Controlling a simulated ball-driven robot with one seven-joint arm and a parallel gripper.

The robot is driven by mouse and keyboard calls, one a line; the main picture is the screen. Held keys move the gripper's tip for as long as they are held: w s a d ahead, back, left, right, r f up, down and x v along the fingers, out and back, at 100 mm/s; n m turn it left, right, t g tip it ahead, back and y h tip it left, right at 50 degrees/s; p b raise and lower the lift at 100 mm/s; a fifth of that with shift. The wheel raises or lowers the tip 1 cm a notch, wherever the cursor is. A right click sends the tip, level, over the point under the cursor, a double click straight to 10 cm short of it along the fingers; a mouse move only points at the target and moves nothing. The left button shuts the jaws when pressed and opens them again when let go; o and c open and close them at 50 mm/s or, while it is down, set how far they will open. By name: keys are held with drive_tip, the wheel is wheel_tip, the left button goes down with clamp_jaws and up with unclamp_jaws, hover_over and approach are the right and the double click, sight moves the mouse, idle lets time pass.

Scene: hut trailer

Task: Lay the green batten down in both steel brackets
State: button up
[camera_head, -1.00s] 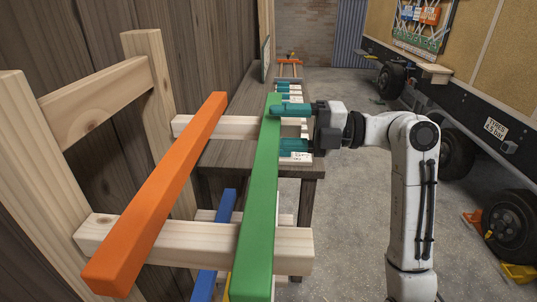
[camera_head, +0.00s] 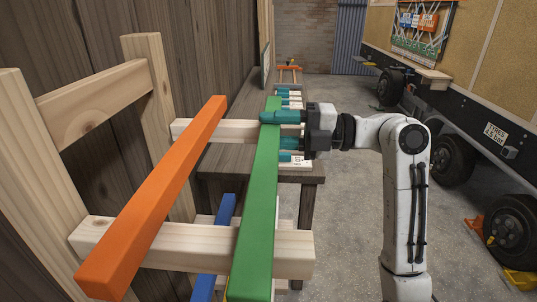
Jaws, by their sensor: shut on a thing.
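The green batten (camera_head: 262,190) lies lengthwise across the arms of a pale timber rack, running from the bottom of the view to its far end near the bench. My gripper (camera_head: 282,137) comes in from the right and is shut on the batten near its far end. One teal finger lies across the batten; the other is partly hidden behind it. The batten appears to rest on the rack's near arm (camera_head: 298,252) and far arm (camera_head: 196,130). I cannot make out the steel brackets.
An orange batten (camera_head: 160,190) lies on the same arms to the left. A blue batten (camera_head: 215,245) is lower down. A dark bench (camera_head: 262,171) holds white-labelled items behind my gripper. A trailer (camera_head: 465,105) stands right, with open concrete floor (camera_head: 345,215) between.

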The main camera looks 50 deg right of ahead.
drive_tip(key=c, duration=0.3)
drive_tip(key=shift+r, duration=0.15)
drive_tip(key=shift+r, duration=1.6)
drive_tip(key=shift+b+v, duration=3.15)
drive_tip(key=shift+v, duration=3.85)
